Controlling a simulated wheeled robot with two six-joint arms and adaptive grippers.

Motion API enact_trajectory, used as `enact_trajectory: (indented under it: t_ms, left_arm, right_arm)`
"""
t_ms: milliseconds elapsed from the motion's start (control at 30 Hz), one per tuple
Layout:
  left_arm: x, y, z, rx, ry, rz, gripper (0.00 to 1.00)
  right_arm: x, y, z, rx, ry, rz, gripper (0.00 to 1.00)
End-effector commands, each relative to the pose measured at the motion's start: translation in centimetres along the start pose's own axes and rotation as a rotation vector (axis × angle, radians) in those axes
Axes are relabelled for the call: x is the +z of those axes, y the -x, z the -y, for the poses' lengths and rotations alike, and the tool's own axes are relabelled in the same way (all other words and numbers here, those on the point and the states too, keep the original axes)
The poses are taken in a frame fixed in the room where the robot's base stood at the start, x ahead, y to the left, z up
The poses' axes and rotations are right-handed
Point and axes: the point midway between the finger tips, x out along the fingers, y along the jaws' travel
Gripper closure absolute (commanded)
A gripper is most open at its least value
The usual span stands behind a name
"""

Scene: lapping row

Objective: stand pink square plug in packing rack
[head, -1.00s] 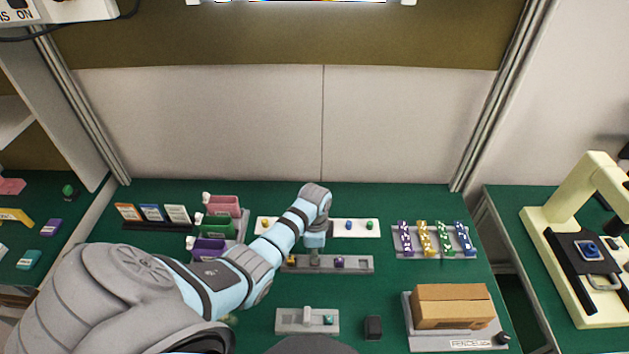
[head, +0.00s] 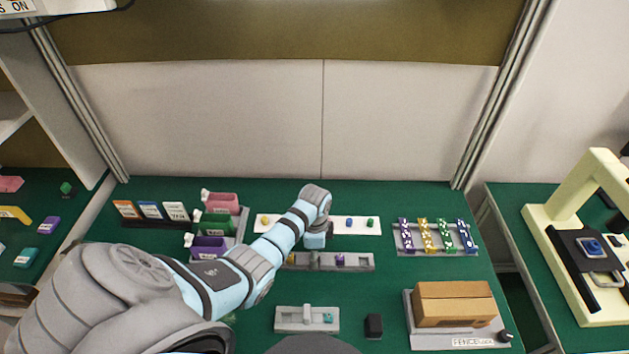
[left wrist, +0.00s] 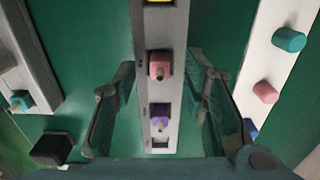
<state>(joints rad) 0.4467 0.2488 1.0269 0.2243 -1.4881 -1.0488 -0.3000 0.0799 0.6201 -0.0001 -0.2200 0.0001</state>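The pink square plug (left wrist: 160,67) stands in a slot of the grey packing rack (left wrist: 168,22), its small knob towards the camera. A purple plug (left wrist: 160,118) stands in the rack too, and a yellow one (left wrist: 158,2) is at the picture's top edge. My left gripper (left wrist: 158,85) is open, one finger on each side of the rack, with clear gaps to the pink plug. In the head view my left gripper (head: 315,250) is over the middle of the rack (head: 360,262) and hides the pink plug there. My right gripper is in no view.
Behind the rack lies a white strip (head: 375,227) with coloured pegs. A grey fixture (head: 290,319) with a teal plug and a black block (head: 373,326) stand in front. A cardboard box (head: 453,305) is at front right, and bins (head: 222,203) at left.

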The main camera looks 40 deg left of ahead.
Motion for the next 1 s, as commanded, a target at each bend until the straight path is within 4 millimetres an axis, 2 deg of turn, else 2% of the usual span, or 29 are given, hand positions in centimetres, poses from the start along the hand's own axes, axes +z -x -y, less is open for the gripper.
enact_trajectory:
  t_ms: [167,267,533,700,1000]
  left_arm:
    - [0.0,0.2,0.0,-0.001,0.0,0.0,0.6]
    - [0.0,1.4,0.1,-0.002,0.0,-0.001,0.6]
    - [0.0,8.7,0.1,-0.005,-0.001,-0.002,0.6]
    - [0.0,11.6,0.1,-0.002,0.0,-0.001,0.6]
    - [0.0,12.0,0.0,0.001,0.0,0.0,0.6]
  right_arm:
    - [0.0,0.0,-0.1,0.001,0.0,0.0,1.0]
    - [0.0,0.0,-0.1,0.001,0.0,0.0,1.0]
    - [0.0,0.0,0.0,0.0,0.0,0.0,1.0]
    - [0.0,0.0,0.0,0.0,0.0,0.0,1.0]
    - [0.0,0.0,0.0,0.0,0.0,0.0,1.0]
